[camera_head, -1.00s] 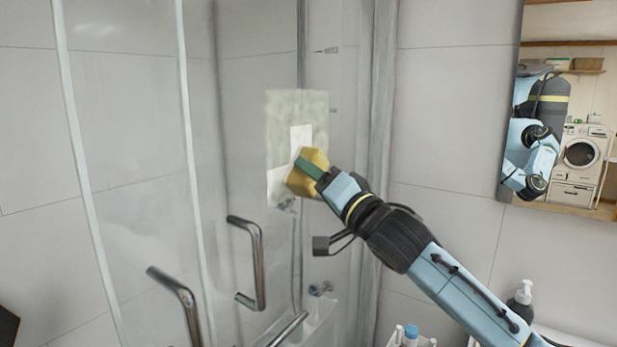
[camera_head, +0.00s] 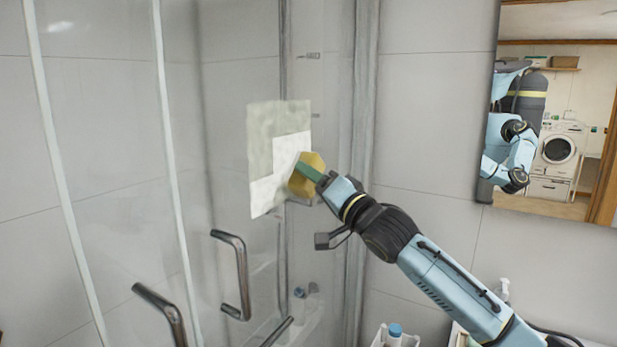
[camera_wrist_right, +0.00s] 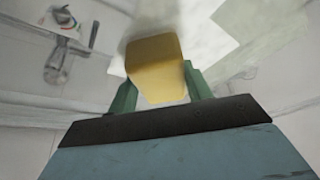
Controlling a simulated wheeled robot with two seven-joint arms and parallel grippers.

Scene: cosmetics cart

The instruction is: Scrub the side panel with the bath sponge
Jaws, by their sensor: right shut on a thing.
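The side panel (camera_head: 222,120) is clear shower glass with a dull greenish film patch (camera_head: 266,126). A paler, whitish area (camera_head: 288,148) covers the lower and right part of that patch. My right gripper (camera_head: 308,176) is shut on the yellow bath sponge (camera_head: 314,160) at the patch's lower right edge. The sponge appears to be against the panel, though contact is partly hidden. In the right wrist view the sponge (camera_wrist_right: 155,66) sits between the two green fingers, with the pale patch behind it. My left gripper is not in view.
Metal door handles (camera_head: 242,275) stick out at the lower left. A metal wall fixture (camera_wrist_right: 68,45) shows in the wrist view. A mirror (camera_head: 560,110) hangs at the right, reflecting my body. A white container with bottles (camera_head: 395,332) stands at the bottom right.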

